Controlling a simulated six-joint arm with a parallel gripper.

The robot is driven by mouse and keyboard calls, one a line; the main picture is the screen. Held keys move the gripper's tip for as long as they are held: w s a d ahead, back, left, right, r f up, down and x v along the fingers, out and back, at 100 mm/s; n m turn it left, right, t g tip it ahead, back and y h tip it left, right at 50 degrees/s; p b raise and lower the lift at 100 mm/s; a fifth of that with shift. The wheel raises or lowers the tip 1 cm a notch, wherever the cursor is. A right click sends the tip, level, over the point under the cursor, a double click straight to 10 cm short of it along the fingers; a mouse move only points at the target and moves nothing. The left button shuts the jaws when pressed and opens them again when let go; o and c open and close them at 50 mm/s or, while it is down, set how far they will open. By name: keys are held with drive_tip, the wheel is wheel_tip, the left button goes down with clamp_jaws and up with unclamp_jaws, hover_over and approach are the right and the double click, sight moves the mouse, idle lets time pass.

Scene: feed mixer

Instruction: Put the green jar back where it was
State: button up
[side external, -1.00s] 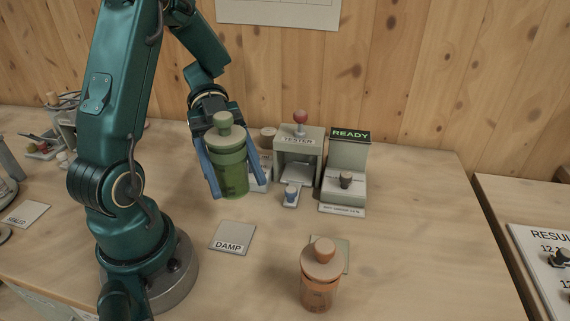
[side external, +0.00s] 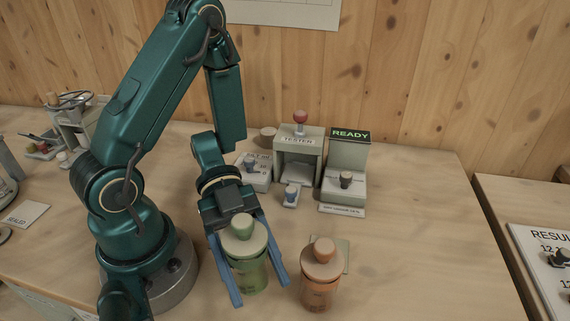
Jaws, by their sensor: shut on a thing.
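The green jar (side external: 250,274) has a beige lid with a green knob and stands upright between the two blue fingers of my gripper (side external: 253,278). My gripper is shut on it, low over the front of the table. I cannot tell whether its base touches the table. The DAMP card seen earlier is hidden behind the jar and gripper. An orange jar (side external: 318,289) with a beige lid and orange knob stands just right of the green jar, close to the right finger.
A green-grey card (side external: 344,252) lies partly behind the orange jar. The tester (side external: 300,158) with its red knob and the READY unit (side external: 346,172) stand at the back. The table right of the orange jar is clear.

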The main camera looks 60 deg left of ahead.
sight(257, 289)
drive_tip(key=shift+f, duration=1.6)
drive_tip(key=shift+f, duration=0.1)
drive_tip(key=o, duration=1.3)
